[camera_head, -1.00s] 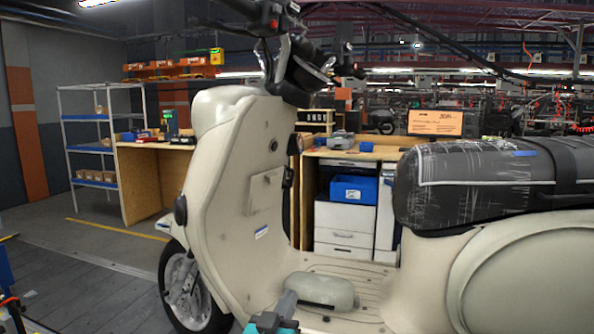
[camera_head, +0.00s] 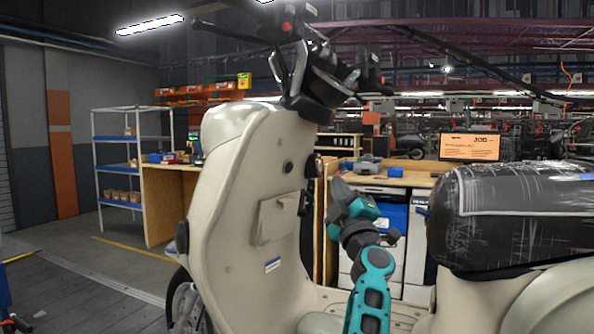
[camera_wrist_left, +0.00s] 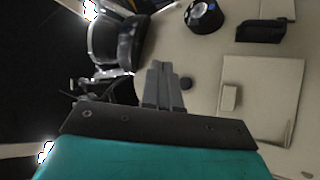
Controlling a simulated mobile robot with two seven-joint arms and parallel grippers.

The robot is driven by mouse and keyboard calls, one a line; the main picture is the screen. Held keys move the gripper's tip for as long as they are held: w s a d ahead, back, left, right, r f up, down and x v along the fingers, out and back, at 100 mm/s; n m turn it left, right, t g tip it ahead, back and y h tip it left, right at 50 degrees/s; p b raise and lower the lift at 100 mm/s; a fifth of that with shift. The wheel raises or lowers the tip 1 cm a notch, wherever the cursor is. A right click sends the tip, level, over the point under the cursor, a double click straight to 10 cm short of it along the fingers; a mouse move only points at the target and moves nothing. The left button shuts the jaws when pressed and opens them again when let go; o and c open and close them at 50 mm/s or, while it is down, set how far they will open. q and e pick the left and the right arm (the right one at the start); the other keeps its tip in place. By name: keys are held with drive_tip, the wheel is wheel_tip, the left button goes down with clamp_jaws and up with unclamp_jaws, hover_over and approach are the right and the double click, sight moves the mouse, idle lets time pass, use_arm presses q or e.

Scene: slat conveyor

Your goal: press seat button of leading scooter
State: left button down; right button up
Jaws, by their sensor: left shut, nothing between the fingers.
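A cream scooter (camera_head: 235,215) stands in front of me, its front wheel to the left. A small dark round button (camera_head: 288,167) sits on its leg shield, above the storage panel (camera_head: 275,220). In the left wrist view this button (camera_wrist_left: 186,83) lies just right of the fingers. My left gripper (camera_head: 335,185) is shut and empty, to the right of the button in the head view. Its closed fingers also show in the left wrist view (camera_wrist_left: 162,72), with the shield behind them. I cannot tell the remaining depth. My right gripper is out of view.
A dark knob (camera_wrist_left: 203,15) and black hook (camera_wrist_left: 260,30) stick out near the button. The handlebar (camera_head: 315,85) is above; the plastic-wrapped seat (camera_head: 510,215) is at right. A workbench (camera_head: 400,179) and shelf rack (camera_head: 117,165) stand behind.

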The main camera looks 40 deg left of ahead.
sight(288, 167)
use_arm(q)
drive_tip(key=shift+a, duration=0.1)
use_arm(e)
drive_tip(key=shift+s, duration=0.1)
use_arm(q)
drive_tip(key=a+r+p, duration=0.1)
drive_tip(key=a, duration=0.7)
drive_tip(key=shift+s+a+r, duration=0.2)
drive_tip(key=shift+s+r, duration=0.1)
drive_tip(key=shift+r, duration=0.05)
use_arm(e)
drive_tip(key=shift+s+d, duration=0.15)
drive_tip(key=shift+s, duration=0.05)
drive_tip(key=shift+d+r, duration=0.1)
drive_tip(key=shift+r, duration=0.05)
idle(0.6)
use_arm(q)
drive_tip(key=shift+a+r, duration=0.1)
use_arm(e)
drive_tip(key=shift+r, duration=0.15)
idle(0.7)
use_arm(q)
drive_tip(key=shift+a+p, duration=0.3)
drive_tip(key=shift+p, duration=0.1)
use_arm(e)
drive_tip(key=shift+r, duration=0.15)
